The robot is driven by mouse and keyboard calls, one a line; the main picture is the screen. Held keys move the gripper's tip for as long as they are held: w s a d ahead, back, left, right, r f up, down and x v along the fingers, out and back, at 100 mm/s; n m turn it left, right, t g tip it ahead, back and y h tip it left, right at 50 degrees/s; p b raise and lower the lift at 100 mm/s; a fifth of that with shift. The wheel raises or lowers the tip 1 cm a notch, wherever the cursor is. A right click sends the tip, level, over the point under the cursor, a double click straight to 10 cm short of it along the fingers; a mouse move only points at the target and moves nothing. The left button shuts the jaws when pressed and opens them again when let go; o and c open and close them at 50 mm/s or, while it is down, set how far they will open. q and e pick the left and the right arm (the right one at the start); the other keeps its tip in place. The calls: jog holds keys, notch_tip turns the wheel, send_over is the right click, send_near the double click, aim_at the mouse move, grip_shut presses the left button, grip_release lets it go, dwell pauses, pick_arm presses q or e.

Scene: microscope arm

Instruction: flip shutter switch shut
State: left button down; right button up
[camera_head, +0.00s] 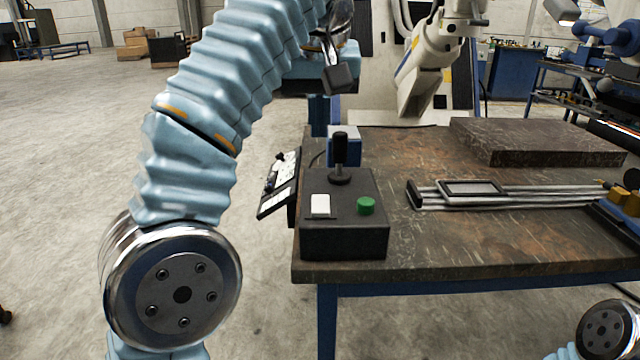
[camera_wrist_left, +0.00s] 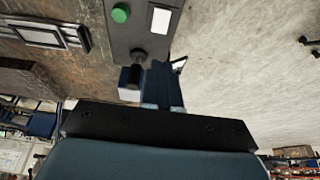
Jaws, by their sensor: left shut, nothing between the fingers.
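A black control box (camera_head: 342,240) stands at the table's near left corner. On its top are a white rectangular switch (camera_head: 320,204), a round green button (camera_head: 366,206) and an upright black joystick (camera_head: 340,155). A tilted panel (camera_head: 277,188) with small controls hangs at the table's left edge. I cannot tell which control is the shutter switch. My left gripper (camera_head: 340,76) is shut and empty, beyond and above the box, apart from it. In the left wrist view, the left gripper (camera_wrist_left: 162,97) shows below the joystick (camera_wrist_left: 138,56), white switch (camera_wrist_left: 160,20) and green button (camera_wrist_left: 120,13). My right gripper is out of view.
A blue box (camera_head: 345,150) stands behind the joystick. A metal rail fixture (camera_head: 480,194) and a dark stone slab (camera_head: 535,142) lie on the table (camera_head: 450,250) to the right. A white machine (camera_head: 428,65) stands behind.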

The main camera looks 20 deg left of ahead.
pick_arm(q)
jog(key=f, duration=0.1)
jog(key=b, duration=0.4)
send_near(319, 198)
jog(key=x, duration=0.6)
jog(key=shift+w+f, duration=0.1)
jog(key=shift+f, duration=0.15)
